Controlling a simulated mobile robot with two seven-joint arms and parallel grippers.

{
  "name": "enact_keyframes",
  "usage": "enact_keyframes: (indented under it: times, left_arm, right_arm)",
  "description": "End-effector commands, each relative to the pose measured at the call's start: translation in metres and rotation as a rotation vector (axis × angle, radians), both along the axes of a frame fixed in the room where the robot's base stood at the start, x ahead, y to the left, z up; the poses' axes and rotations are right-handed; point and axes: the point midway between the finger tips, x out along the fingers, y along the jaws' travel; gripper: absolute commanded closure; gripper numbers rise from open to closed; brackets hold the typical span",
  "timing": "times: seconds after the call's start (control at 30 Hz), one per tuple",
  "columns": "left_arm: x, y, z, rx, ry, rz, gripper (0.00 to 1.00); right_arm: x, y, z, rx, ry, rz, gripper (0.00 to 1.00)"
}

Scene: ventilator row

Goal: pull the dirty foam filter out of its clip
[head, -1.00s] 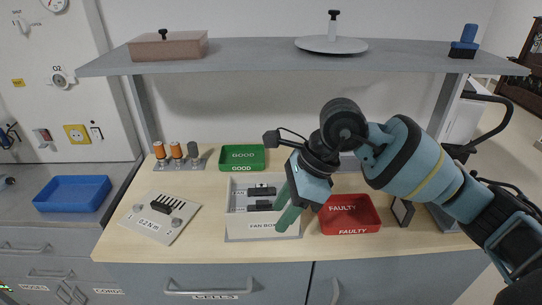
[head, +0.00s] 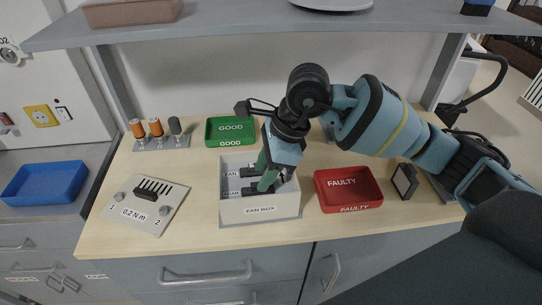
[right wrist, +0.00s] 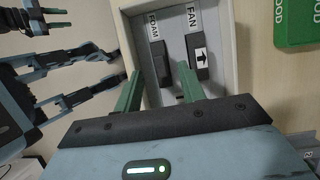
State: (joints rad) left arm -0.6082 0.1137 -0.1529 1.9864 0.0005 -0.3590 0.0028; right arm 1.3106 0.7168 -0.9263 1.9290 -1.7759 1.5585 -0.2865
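The white fan box (head: 260,211) stands mid-table with rows labelled FAN and FOAM. A dark block beside the FOAM label, seemingly the foam filter (head: 252,191), lies in the front row and also shows in the right wrist view (right wrist: 160,64). A second dark block (right wrist: 197,56) with a white arrow label sits beside FAN. My right gripper (head: 268,183) reaches down into the box; its green fingers (right wrist: 157,88) are apart, one on either side of the foam block's line. Contact is not clear, and the clip cannot be made out.
A green GOOD tray (head: 230,142) stands behind the box and a red FAULTY tray (head: 347,204) to its right. A torque plate (head: 120,211) and several capped cylinders (head: 157,128) are left. A shelf (head: 230,28) overhangs the back. A small dark frame (head: 404,181) stands right.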

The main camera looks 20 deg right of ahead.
Motion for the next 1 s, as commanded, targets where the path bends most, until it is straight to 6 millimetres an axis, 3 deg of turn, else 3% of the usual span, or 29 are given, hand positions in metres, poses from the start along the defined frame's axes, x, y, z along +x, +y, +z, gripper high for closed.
enact_keyframes:
  times: [0.23, 0.6, 0.9, 1.0]
  left_arm:
    - [0.000, 0.000, 0.001, 0.000, -0.001, 0.000, 0.64]
    - [0.000, 0.000, 0.001, 0.000, -0.001, 0.000, 0.64]
    - [0.000, 0.000, 0.000, 0.000, -0.001, 0.000, 0.64]
    - [0.000, 0.000, 0.000, 0.000, -0.001, 0.000, 0.64]
  right_arm:
    - [0.002, 0.010, -0.024, -0.001, 0.001, 0.000, 0.60]
    - [0.003, 0.012, -0.029, 0.000, 0.000, 0.000, 0.60]
    - [0.003, 0.011, -0.028, 0.000, 0.000, 0.000, 0.98]
    - [0.003, 0.011, -0.028, 0.000, 0.000, 0.000, 1.00]
